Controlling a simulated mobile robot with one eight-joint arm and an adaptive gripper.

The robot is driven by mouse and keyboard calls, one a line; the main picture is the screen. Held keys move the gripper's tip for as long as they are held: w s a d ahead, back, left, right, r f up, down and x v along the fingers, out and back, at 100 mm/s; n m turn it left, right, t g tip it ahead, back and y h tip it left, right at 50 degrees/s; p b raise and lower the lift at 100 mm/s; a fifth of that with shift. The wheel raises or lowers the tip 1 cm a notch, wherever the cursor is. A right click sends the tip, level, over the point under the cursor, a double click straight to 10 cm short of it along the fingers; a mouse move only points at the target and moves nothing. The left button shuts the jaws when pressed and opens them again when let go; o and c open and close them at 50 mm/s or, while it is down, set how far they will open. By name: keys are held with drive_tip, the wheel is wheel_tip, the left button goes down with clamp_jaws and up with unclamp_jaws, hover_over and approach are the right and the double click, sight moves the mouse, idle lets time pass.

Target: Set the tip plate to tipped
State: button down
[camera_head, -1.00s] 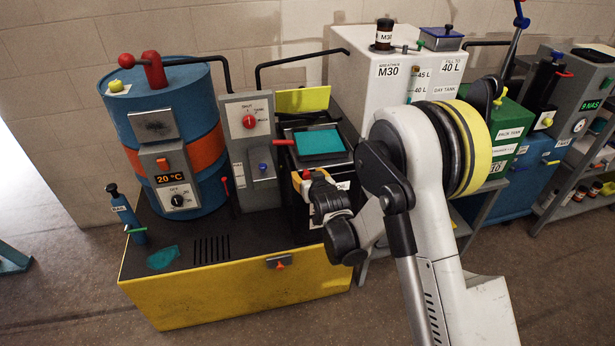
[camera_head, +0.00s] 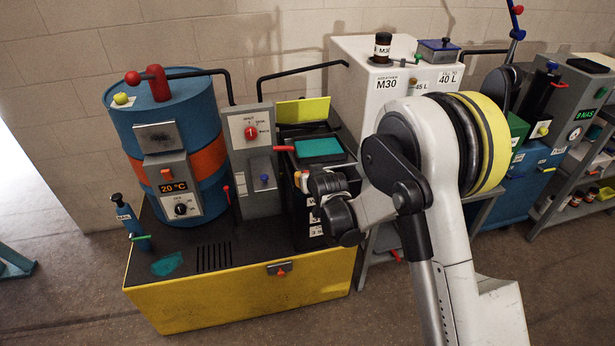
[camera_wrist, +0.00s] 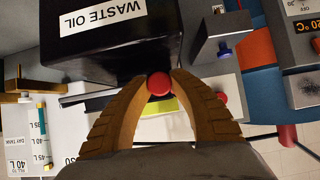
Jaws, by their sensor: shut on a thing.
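My gripper (camera_head: 300,180) is at the front of the black waste oil box (camera_wrist: 105,38). In the wrist view its two tan fingers close around a round red knob (camera_wrist: 158,85), with one fingertip at each side. I cannot tell for certain which of these is the tip plate. A short red handle (camera_head: 284,148) sticks out left of the teal plate.
A grey control panel (camera_head: 251,130) and a blue drum (camera_head: 165,190) stand to the left. A white tank (camera_head: 365,95) is behind to the right. The yellow-sided base (camera_head: 230,298) carries the drum and panel. Open floor lies in front.

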drive_tip(key=r+g+p, duration=0.1)
drive_tip(key=r, duration=0.1)
drive_tip(key=w+r+g+p, duration=0.1)
drive_tip(key=r+p, duration=0.1)
drive_tip(key=w+r+p, duration=0.1)
drive_tip(key=r+p, duration=0.1)
drive_tip(key=shift+a+r+g+h, duration=0.3)
drive_tip(key=shift+g+h, duration=0.1)
drive_tip(key=shift+w+a+r+p, duration=0.1)
drive_tip(key=shift+w+r+p, duration=0.35)
drive_tip(key=shift+r, duration=0.2)
drive_tip(key=shift+w+a+r+p, duration=0.1)
drive_tip(key=shift+w+r+p, duration=0.3)
drive_tip(key=shift+r, duration=0.25)
drive_tip(key=c, duration=1.3)
unclamp_jaws()
drive_tip(key=shift+r, duration=0.1)
drive_tip(key=shift+o, duration=1)
drive_tip(key=v, duration=1.2)
